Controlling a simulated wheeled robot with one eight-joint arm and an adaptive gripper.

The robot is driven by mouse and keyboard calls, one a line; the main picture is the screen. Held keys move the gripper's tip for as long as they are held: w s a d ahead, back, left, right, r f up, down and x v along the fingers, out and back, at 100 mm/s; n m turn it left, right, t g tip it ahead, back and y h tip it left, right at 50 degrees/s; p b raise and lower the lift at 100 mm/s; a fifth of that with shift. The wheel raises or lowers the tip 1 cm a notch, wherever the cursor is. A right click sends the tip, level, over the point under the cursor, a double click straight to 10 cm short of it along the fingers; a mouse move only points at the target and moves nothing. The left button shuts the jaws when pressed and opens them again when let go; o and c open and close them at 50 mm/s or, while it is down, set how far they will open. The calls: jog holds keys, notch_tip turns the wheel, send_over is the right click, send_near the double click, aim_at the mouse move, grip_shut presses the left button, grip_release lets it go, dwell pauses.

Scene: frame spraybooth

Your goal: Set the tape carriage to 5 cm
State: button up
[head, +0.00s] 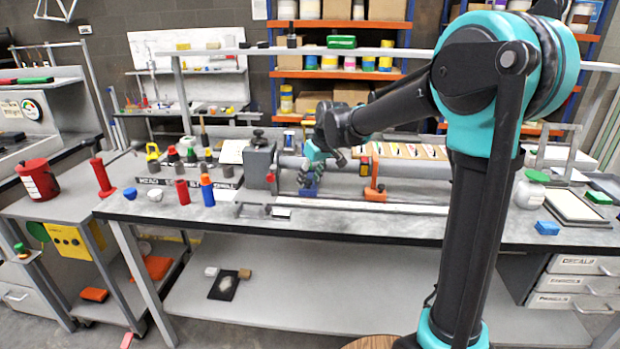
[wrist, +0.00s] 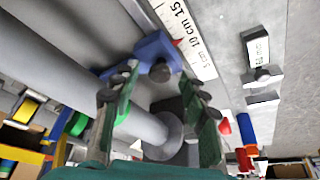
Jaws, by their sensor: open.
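The blue tape carriage (wrist: 158,50) sits beside the white scale strip (wrist: 183,30) in the wrist view, with a dark round knob on its near face. Its red pointer is near the 10 cm label; I cannot read the exact mark. The strip shows 5 cm, 10 cm and 15. The carriage also shows in the head view (head: 308,190), beneath my gripper. My gripper (wrist: 160,88) is open, its two green-padded fingers spread either side of the view just short of the carriage. Contact is hard to tell. In the head view my gripper (head: 312,172) is partly hidden by shadow and small.
A grey roller (wrist: 60,70) runs along the left in the wrist view. An orange bracket (head: 375,188) stands right of the carriage. Red (head: 182,192) and blue-orange bottles (head: 207,190) stand to the left. The front bench right of centre is fairly clear.

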grip_shut()
dwell(0.4)
jog(key=a, duration=0.5)
jog(key=shift+w+a, duration=0.1)
jog(key=shift+a, duration=0.1)
grip_release()
jog(key=shift+a, duration=0.1)
jog(key=v, duration=1.2)
